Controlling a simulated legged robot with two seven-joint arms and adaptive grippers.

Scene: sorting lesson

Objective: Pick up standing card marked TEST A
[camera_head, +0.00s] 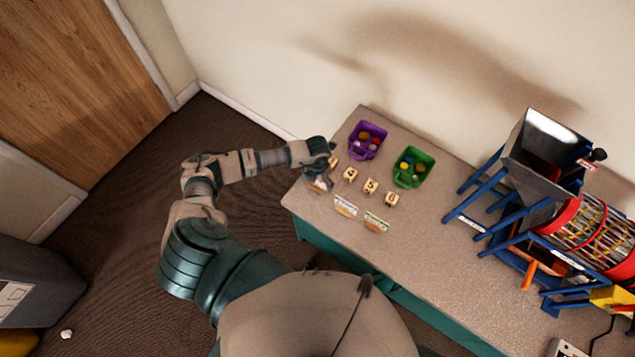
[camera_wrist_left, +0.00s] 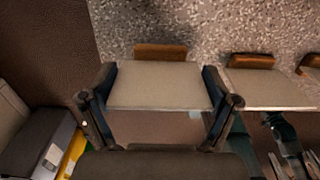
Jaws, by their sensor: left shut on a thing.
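My left gripper (camera_head: 322,178) is at the left end of the table, shut on a standing card (camera_head: 318,186). In the left wrist view, the pale face of this card (camera_wrist_left: 158,86) lies between the two fingers of the left gripper (camera_wrist_left: 160,104). Its brown base (camera_wrist_left: 160,52) shows beyond it, close to the speckled tabletop. I cannot read its marking. My right gripper is not in view.
Several numbered wooden blocks (camera_head: 370,186) stand in a row behind the cards. A purple bin (camera_head: 367,140) and a green bin (camera_head: 413,167) hold small coloured pieces. A blue-framed machine with a hopper (camera_head: 545,152) fills the right. The table (camera_head: 440,250) is bare between.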

